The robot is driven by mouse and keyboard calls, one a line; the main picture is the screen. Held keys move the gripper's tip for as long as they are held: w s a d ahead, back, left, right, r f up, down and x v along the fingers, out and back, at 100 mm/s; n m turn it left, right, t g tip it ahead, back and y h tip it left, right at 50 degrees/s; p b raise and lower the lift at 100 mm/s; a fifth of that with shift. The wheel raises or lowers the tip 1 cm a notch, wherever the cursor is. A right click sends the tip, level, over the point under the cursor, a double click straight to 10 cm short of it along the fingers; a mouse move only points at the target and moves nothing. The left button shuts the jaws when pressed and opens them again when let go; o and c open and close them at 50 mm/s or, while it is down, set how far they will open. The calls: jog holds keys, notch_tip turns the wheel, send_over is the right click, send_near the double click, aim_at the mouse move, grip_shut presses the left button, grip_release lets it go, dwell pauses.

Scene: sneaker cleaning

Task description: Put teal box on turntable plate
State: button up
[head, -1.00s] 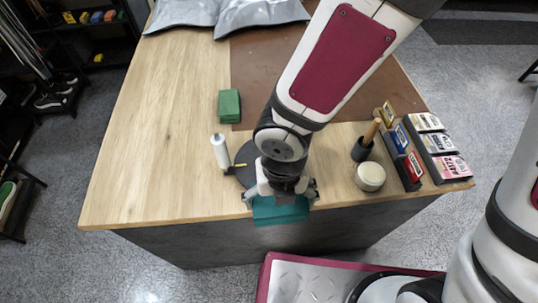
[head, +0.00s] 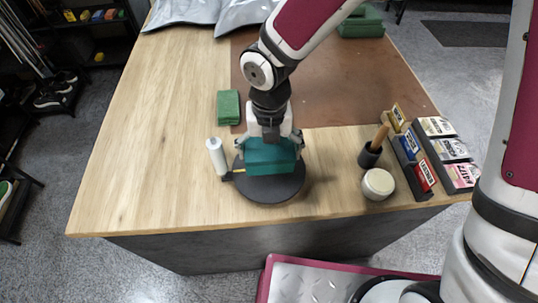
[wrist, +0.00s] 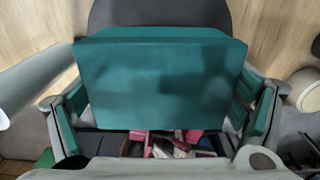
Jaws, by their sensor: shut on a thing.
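The teal box (head: 270,157) is held in my gripper (head: 270,140), which is shut on its two sides. In the wrist view the teal box (wrist: 160,80) fills the middle between the fingers. The turntable plate (head: 270,190) is a dark round disc on the wooden table, and the box appears over it in the head view. The wrist view shows part of the dark plate (wrist: 160,12) beyond the box. I cannot tell whether the box touches the plate. The back of the plate is hidden by the box and gripper.
A white roller (head: 216,156) stands close left of the plate. A green block (head: 228,107) lies behind it. A round jar (head: 378,184), a brush in a dark holder (head: 370,155) and racks of small boxes (head: 410,160) stand to the right. The table's left side is clear.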

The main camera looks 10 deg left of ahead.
aim_at(269, 146)
jog(key=shift+w+f, duration=0.15)
jog(key=shift+f, duration=1.65)
jog(key=shift+f, duration=0.2)
jog(key=o, duration=1.1)
jog(key=shift+c, duration=0.2)
jog(key=shift+r, duration=0.1)
notch_tip(269, 146, up, 12)
jog(key=shift+r, duration=0.15)
